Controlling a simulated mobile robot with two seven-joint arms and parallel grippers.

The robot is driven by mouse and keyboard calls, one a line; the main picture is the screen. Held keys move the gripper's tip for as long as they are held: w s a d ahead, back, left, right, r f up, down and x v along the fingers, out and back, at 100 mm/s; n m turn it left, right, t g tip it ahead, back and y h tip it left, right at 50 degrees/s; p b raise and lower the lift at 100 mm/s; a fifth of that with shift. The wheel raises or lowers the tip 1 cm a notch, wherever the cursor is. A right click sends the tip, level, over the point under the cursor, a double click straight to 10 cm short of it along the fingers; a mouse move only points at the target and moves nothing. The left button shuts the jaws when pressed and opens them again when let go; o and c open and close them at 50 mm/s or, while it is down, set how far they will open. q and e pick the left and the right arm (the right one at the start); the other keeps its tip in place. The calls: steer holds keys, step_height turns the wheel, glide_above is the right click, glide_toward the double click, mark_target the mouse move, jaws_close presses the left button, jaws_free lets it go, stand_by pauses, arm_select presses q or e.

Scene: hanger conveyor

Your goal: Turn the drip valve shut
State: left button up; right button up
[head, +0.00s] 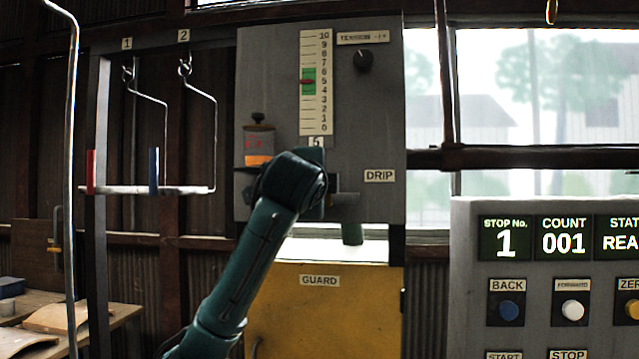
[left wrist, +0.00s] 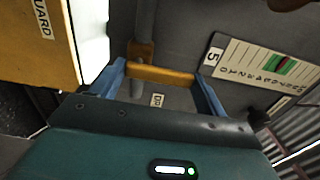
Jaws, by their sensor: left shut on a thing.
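The drip valve's yellow lever (left wrist: 165,75) lies between the two blue fingers of my left gripper (left wrist: 160,86) in the left wrist view. The gripper is shut on it, with a finger at each end. The lever appears crosswise to the grey pipe (left wrist: 146,20) and brass block (left wrist: 141,52) beside it. In the head view my left arm hides the lever and fingertips. A spout (head: 352,233) hangs below the pipe. My right gripper is not in view.
An oil cup (head: 259,145) sits left of my wrist, and a tension knob (head: 363,60) is above. The yellow guard (head: 330,320) is below. A control panel (head: 470,290) stands at the right; a hanger (head: 190,189) hangs at the left.

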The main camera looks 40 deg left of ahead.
arm_select(q)
steer(key=shift+d, duration=0.1)
steer(key=o, duration=1.4)
steer(key=b+v, duration=0.2)
steer(key=v, duration=1.1)
steer(key=shift+b, duration=0.3)
steer(key=shift+f, duration=0.1)
